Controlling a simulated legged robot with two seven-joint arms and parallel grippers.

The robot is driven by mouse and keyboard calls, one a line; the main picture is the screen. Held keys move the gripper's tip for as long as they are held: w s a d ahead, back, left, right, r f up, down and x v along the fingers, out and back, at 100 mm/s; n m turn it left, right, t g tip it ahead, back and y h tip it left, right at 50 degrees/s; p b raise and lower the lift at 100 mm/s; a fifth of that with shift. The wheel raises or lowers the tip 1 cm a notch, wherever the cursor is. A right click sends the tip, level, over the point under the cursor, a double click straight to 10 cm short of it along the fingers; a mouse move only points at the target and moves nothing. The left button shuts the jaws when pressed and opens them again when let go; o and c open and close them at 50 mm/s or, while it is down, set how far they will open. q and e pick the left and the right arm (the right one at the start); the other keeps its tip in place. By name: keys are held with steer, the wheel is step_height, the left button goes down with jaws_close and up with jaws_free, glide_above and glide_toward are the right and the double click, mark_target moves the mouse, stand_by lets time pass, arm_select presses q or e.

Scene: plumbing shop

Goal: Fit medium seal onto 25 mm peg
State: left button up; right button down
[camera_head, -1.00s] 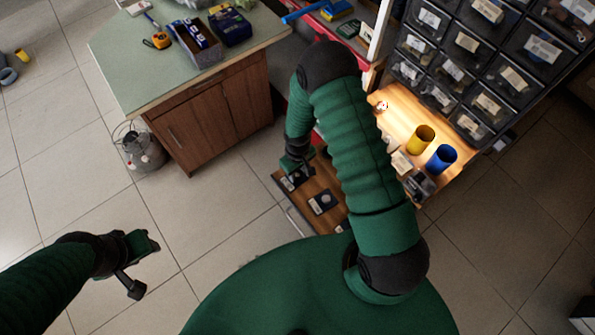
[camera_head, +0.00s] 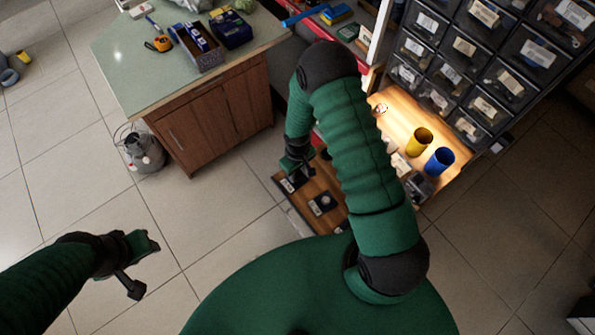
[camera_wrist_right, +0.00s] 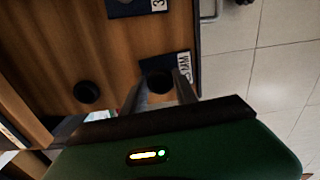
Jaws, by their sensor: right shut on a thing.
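My right gripper (camera_head: 290,168) is low over the left end of a wooden board (camera_head: 335,190). In the right wrist view its two grey fingers (camera_wrist_right: 158,92) stand on either side of a black round piece (camera_wrist_right: 159,82), which looks like the seal and is gripped. A dark plate with a partly readable white label (camera_wrist_right: 183,66) lies beneath it; whether the piece is around a peg is hidden. Another black round piece (camera_wrist_right: 87,92) is on the board to the left. My left gripper (camera_head: 138,265) hangs over the floor, far from the board; its finger gap is unclear.
Another labelled dark plate (camera_wrist_right: 136,8) is on the board. A lit wooden shelf (camera_head: 400,118) holds a yellow cup (camera_head: 419,141) and a blue cup (camera_head: 439,161), below drawer bins (camera_head: 480,60). A green-topped cabinet (camera_head: 150,75) stands left. Open tiled floor lies left.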

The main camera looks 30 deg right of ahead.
steer(key=shift+f+b, duration=0.7)
steer(key=shift+f, duration=0.25)
steer(key=c, duration=1.3)
jaws_free()
steer(key=shift+o, duration=0.2)
step_height(320, 180, up, 11)
steer(key=p, duration=0.9)
